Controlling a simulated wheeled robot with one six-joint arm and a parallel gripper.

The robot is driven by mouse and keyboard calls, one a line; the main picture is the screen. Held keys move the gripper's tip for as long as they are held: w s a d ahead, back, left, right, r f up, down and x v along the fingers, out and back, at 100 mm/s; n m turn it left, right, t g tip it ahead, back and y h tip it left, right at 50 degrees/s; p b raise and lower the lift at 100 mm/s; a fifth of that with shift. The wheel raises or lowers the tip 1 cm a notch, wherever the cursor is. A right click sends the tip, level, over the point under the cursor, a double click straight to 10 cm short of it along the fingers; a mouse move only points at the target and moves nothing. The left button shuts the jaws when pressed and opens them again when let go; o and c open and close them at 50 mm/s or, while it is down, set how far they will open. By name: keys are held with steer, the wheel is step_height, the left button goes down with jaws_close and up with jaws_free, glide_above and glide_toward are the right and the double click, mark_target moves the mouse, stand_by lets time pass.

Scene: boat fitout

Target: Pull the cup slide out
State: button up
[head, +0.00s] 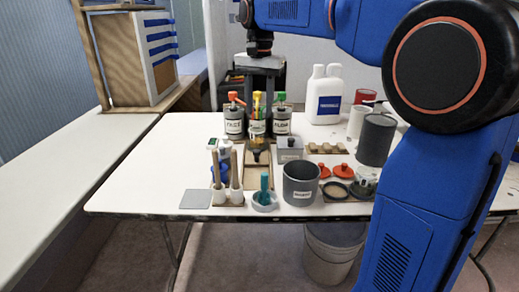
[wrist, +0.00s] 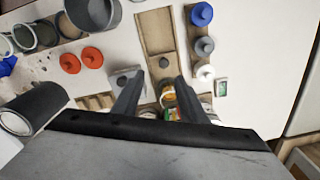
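The cup slide (head: 257,178) is a narrow wooden tray running front to back in the middle of the white table. In the wrist view its bare, framed part (wrist: 156,32) extends away from my fingers, with a small dark round part (wrist: 163,62) near its inner end. A middle cup with yellow and green contents (head: 258,122) stands at its back end; it also shows in the wrist view (wrist: 168,98), partly hidden. My gripper (head: 263,98) points down above and behind this cup. Its two fingers (wrist: 157,95) are apart, with nothing visibly clamped between them.
Labelled pots (head: 234,125) (head: 281,124) flank the middle cup closely. A grey box (head: 290,148), a dark pot (head: 301,184) and red lids (head: 342,170) stand to the right. The table's left part is clear.

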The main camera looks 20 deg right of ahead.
mark_target(257, 150)
steer(key=f, duration=0.5)
steer(key=w+f, duration=0.1)
steer(key=f, duration=0.5)
steer(key=w+f, duration=0.1)
steer(key=f, duration=0.5)
steer(key=shift+a+f, duration=0.1)
